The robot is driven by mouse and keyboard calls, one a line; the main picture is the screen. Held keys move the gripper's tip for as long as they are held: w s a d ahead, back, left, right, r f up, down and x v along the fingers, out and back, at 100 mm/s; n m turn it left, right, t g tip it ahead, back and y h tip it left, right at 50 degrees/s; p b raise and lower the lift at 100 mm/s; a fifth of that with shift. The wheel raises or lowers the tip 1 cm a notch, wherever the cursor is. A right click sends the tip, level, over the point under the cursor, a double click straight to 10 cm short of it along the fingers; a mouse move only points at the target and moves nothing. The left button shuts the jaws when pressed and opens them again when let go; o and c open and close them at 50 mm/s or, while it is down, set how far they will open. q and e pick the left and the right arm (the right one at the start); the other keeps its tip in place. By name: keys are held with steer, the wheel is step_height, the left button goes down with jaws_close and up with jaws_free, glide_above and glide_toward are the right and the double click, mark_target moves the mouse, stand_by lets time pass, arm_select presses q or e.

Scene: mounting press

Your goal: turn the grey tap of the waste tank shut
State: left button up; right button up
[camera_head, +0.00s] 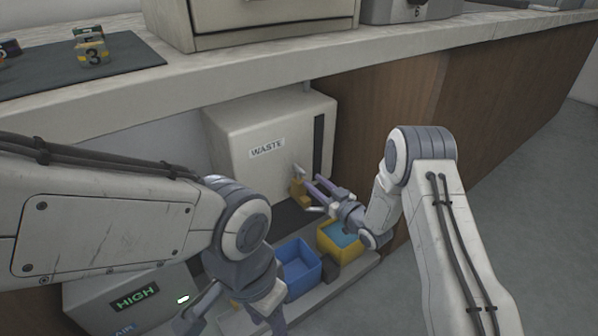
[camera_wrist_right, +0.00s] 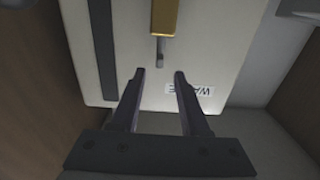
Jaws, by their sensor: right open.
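The cream waste tank (camera_head: 250,125), labelled WASTE, stands under the counter. Its brass tap (camera_head: 297,187) sticks out low on the front, with a small grey lever (camera_head: 298,170) on top. My right gripper (camera_head: 312,192) is open and close beside the tap. The right wrist view shows the tank (camera_wrist_right: 225,40) upside down, with the brass tap body (camera_wrist_right: 165,17) and grey lever (camera_wrist_right: 160,50). There, the lever lies just past the gap of my open right gripper (camera_wrist_right: 159,76), with nothing between the fingers. My left gripper (camera_head: 235,312) is low in front, its fingers apart.
A blue bin (camera_head: 299,272) and a yellow bin (camera_head: 338,241) with blue contents sit on a low shelf below the tank. A grey unit (camera_head: 130,300) with a green HIGH display stands at lower left. The counter edge (camera_head: 420,52) overhangs the tank. Floor at right is clear.

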mark_target(294, 165)
steer(key=b+x, duration=0.3)
steer(key=x, duration=0.4)
steer(key=shift+w+a+f, duration=0.15)
steer(key=shift+w+a+b, duration=0.35)
steer(key=shift+w+b, duration=0.05)
steer(key=shift+w, duration=0.15)
jaws_close()
